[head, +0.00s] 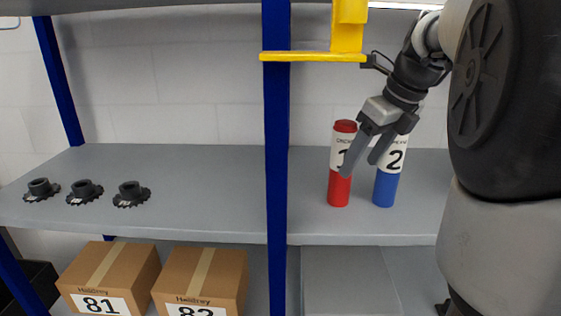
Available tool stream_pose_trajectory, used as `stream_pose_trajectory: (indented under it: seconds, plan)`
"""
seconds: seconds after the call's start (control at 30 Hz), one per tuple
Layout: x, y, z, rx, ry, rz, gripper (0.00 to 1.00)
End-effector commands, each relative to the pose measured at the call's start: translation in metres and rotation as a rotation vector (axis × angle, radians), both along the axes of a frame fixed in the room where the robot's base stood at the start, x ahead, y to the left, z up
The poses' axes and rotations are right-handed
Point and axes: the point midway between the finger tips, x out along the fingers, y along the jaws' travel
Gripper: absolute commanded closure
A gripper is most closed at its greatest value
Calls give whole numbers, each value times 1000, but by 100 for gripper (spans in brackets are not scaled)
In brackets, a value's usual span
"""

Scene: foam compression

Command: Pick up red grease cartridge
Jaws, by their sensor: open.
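The red grease cartridge (340,190) stands upright on the grey shelf, right of the blue post. It has a red cap and a white label whose number is partly hidden by my gripper. A blue cartridge (385,189) labelled 2 stands upright just to its right. My gripper (358,168) is open and points down and left, in front of the two cartridges in the picture. One finger overlaps the red cartridge's label and the other overlaps the blue one's label. I cannot tell whether a finger touches either cartridge.
The blue post (277,150) and a yellow bracket (346,40) stand left of and above the cartridges. Several black toothed parts (85,190) sit on the left shelf (200,195). Cardboard boxes (115,272) are on the lower level. The shelf around the black parts is mostly clear.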

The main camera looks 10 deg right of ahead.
Motion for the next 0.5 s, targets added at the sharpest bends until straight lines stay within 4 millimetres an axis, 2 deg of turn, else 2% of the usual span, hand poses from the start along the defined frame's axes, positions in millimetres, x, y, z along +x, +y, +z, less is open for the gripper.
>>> stream_pose_trajectory:
  seconds: [0.17,0.37,0.4,0.5]
  plan:
    - [16,7,-1,0,1,4,38]
    - [46,20,-1,0,1,4,38]
    - [46,20,-9,1,2,2,38]
    - [47,21,-12,0,0,1,38]
